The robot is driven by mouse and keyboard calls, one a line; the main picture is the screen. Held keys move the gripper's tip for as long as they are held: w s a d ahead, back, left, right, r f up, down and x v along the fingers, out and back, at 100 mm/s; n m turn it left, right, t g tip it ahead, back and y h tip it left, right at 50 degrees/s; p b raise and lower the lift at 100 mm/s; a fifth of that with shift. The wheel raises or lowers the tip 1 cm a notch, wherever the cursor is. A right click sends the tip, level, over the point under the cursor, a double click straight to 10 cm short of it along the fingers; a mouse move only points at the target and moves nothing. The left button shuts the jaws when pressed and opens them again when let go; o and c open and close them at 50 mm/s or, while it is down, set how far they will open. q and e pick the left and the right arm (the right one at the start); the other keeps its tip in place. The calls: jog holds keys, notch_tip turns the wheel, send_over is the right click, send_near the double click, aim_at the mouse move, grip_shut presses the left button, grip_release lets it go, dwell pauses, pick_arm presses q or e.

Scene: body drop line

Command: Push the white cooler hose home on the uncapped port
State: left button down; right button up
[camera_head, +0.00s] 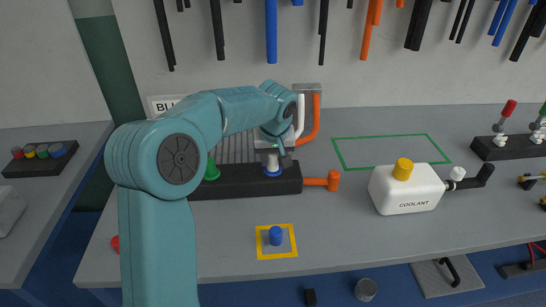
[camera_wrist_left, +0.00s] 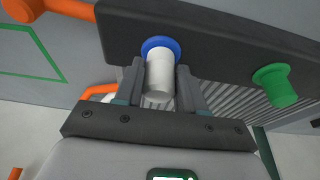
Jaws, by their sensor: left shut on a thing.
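A black port block (camera_head: 240,181) lies on the bench; it crosses the top of the left wrist view (camera_wrist_left: 225,45). Its port with a blue ring (camera_head: 272,171) has no cap; the ring also shows in the left wrist view (camera_wrist_left: 160,43). The white hose end (camera_wrist_left: 159,76) stands against this ring, in line with it; how deep it sits I cannot tell. My left gripper (camera_wrist_left: 160,90) is shut on the white end, a finger on each side. The hose arches (camera_head: 301,112) behind my left arm, partly hidden. My right gripper is not in view.
A green cap (camera_head: 211,170) covers the other port. An orange hose (camera_head: 313,122) runs beside the white one, and an orange fitting (camera_head: 333,181) sticks out rightward. A blue cap (camera_head: 276,236) stands in a yellow square. A coolant bottle (camera_head: 405,190) stands right. The green-outlined area (camera_head: 392,151) is clear.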

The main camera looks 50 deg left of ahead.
pick_arm(q)
jog(key=c, duration=0.6)
grip_release()
jog(key=shift+f, duration=0.2)
jog(key=p+v, duration=0.1)
jog(key=v, duration=1.5)
jog(key=shift+r+p, duration=0.2)
jog(key=shift+p, duration=0.15)
